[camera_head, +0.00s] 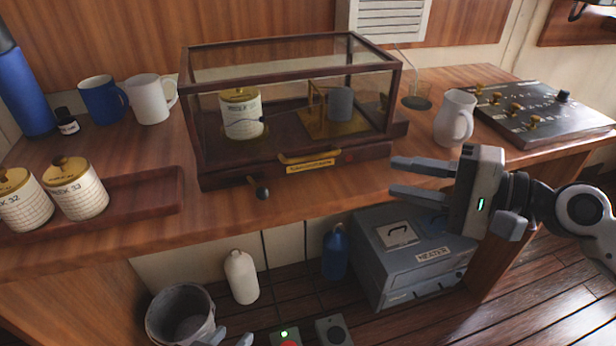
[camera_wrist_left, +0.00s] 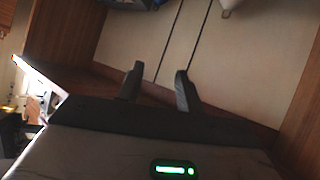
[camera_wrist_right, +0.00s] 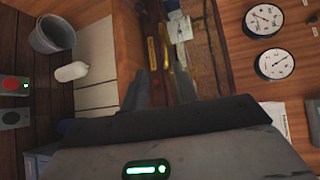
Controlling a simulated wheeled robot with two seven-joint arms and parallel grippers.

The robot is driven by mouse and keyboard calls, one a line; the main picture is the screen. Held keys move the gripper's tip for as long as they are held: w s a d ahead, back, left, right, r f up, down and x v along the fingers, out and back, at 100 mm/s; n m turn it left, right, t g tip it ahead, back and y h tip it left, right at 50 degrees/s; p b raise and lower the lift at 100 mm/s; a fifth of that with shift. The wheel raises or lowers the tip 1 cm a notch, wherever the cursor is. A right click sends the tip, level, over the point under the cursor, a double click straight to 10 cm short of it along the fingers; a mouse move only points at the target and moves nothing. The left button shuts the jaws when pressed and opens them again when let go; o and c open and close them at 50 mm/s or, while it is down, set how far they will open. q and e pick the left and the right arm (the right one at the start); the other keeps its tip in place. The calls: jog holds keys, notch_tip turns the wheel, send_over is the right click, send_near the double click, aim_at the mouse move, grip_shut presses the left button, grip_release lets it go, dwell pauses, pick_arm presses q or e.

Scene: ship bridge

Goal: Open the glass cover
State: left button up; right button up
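The glass cover (camera_head: 290,76) is a dark-framed box of clear panes on a wooden base on the counter. It looks closed. A brass handle (camera_head: 310,157) runs along its lower front, above a brass label; it also shows in the right wrist view (camera_wrist_right: 167,46). Inside stand a yellow-lidded jar (camera_head: 241,113) and a grey cylinder (camera_head: 340,103) on a brass plate. My right gripper (camera_head: 392,177) is open and empty, right of the handle and apart from it, fingers pointing left. My left gripper (camera_head: 226,338) is low at the bottom edge, open and empty in the left wrist view (camera_wrist_left: 158,82).
Two jars (camera_head: 77,188) stand in a wooden tray at left. Mugs (camera_head: 150,99) and a blue bottle stand behind. A white pitcher (camera_head: 455,117) and a switch panel (camera_head: 545,112) are at right. A small dark knob (camera_head: 262,192) is before the case.

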aim_at(311, 159)
jog(key=p+x, duration=0.1)
jog(key=x, duration=0.4)
jog(key=p+x, duration=0.1)
jog(key=x, duration=0.3)
jog(key=r+p+x, duration=0.1)
jog(key=x, duration=0.4)
jog(key=shift+a+p, duration=0.35)
jog(key=shift+a, duration=0.1)
jog(key=shift+w+a+f, duration=0.2)
jog(key=shift+w+a, duration=0.05)
jog(key=shift+a, duration=0.2)
pick_arm(q)
jog(key=shift+a+r, duration=0.2)
jog(key=shift+r, duration=0.45)
pick_arm(e)
grip_shut()
